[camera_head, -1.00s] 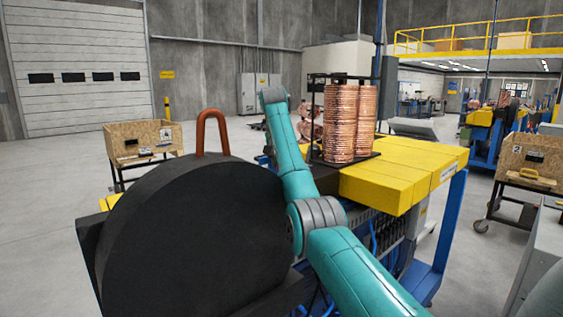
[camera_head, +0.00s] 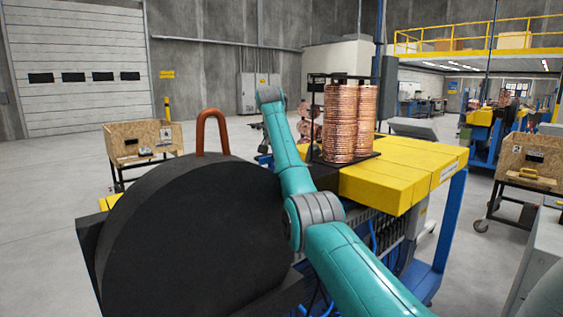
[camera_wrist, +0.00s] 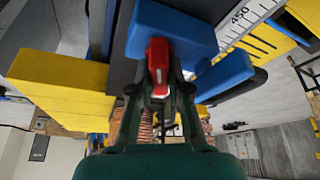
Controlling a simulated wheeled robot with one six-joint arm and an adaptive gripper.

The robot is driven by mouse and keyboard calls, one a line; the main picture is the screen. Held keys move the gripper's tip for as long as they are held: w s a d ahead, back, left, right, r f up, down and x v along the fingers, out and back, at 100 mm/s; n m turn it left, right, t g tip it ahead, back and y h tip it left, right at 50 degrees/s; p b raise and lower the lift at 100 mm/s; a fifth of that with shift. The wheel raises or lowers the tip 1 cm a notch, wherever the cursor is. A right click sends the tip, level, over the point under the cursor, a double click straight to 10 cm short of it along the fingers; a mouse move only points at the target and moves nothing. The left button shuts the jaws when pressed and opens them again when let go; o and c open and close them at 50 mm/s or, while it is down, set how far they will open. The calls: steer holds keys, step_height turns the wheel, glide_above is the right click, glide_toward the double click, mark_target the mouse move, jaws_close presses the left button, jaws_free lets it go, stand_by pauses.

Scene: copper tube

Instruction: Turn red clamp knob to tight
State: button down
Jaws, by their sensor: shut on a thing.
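The red clamp knob (camera_wrist: 158,52) shows in the wrist view, at the upper middle, against a blue block (camera_wrist: 175,22). My gripper (camera_wrist: 158,88) is shut on the knob, with its two dark fingers on either side of it. A light stripe shows on the knob's near part. In the head view my teal arm reaches over the machine, and both the gripper and the knob are hidden behind the large black disc (camera_head: 190,235) and the arm.
A ruler scale marked 450 (camera_wrist: 243,18) lies right of the knob. A second blue block (camera_wrist: 225,75) and yellow beams (camera_wrist: 60,75) are close to the gripper. Copper coils (camera_head: 340,125) stand on the yellow bench (camera_head: 400,180). A copper tube bend (camera_head: 212,120) rises behind the disc.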

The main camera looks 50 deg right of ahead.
steer(key=shift+m+g, duration=0.9)
steer(key=shift+m, duration=1.7)
steer(key=c, duration=1.1)
jaws_free()
steer(key=shift+n, duration=0.3)
